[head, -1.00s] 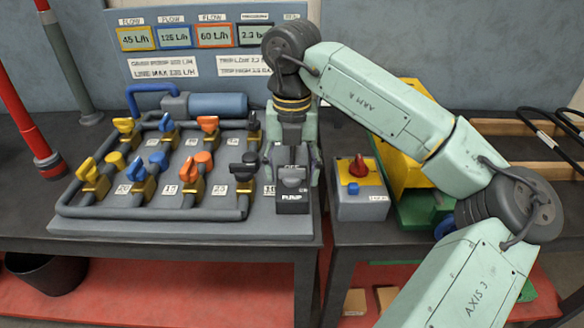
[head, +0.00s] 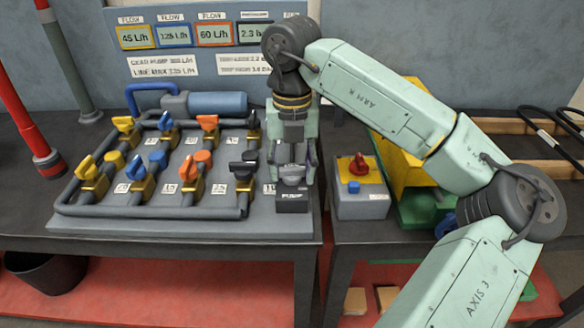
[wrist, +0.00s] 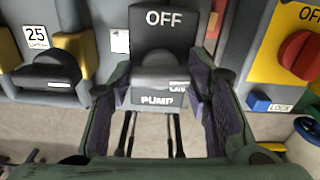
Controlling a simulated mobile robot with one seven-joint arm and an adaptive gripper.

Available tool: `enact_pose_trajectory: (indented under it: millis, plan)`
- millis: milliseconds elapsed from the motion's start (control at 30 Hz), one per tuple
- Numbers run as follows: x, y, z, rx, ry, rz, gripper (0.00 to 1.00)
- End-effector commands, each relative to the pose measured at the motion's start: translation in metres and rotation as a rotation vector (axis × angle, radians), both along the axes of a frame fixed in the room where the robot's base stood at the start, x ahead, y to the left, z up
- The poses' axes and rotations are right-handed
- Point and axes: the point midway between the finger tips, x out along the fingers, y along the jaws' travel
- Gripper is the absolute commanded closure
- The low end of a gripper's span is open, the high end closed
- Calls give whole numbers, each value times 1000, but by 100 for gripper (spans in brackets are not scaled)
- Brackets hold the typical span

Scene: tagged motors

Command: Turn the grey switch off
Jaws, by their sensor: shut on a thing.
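The grey switch (head: 296,172) is on the dark pump box (head: 292,202) at the right end of the piping board. In the wrist view, the grey switch (wrist: 163,62) stands below the white OFF lettering, its lower end over a partly hidden ON mark, above the PUMP label (wrist: 158,99). My gripper (head: 293,166) is at the box from above, its fingers on either side of the switch. In the wrist view my gripper (wrist: 163,78) is shut on the switch; the exact finger contact is hard to see.
A box with a red knob (head: 358,167) and blue lock tab stands close to the right of the switch. Several coloured valves, including a black-handled one (head: 243,168), stand to the left. Flow displays (head: 214,34) hang behind.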

Motion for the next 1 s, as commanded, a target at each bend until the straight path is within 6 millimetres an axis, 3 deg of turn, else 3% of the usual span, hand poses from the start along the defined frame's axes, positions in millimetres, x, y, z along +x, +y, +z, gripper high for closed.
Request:
enact_pose_trajectory:
  millis: [1000]
  plan:
    - [0, 0, 0, 1, -1, 908, 83]
